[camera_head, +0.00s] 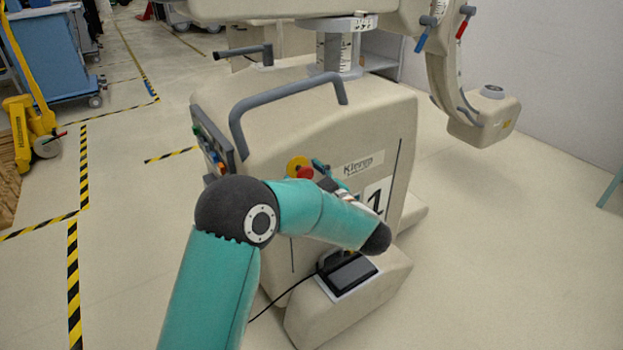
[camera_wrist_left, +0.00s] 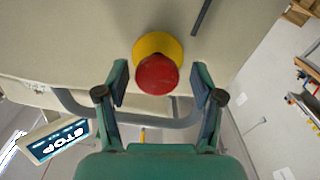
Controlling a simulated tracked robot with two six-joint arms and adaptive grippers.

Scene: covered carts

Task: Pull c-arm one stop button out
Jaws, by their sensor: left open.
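The c-arm cart marked 1 (camera_head: 330,110) is a cream covered unit with a grey handle. Its stop button (camera_head: 304,173) is a red knob on a yellow disc (camera_head: 296,162) on the cart's face. In the left wrist view the red button (camera_wrist_left: 157,74) stands in front of its yellow disc (camera_wrist_left: 160,45). My left gripper (camera_wrist_left: 160,84) is open, with one finger on each side of the button and gaps between. In the head view my left gripper (camera_head: 325,174) is beside the button, partly hidden by my teal forearm. My right gripper is not in view.
A grey handle (camera_head: 285,97) arches over the cart's top. A dark pedal-like pad (camera_head: 347,274) with a black cable sits on the cart's base. The C-shaped arm (camera_head: 447,70) rises at the right. Open floor (camera_head: 500,240) lies at the right. A blue cart (camera_head: 45,50) is at the far left.

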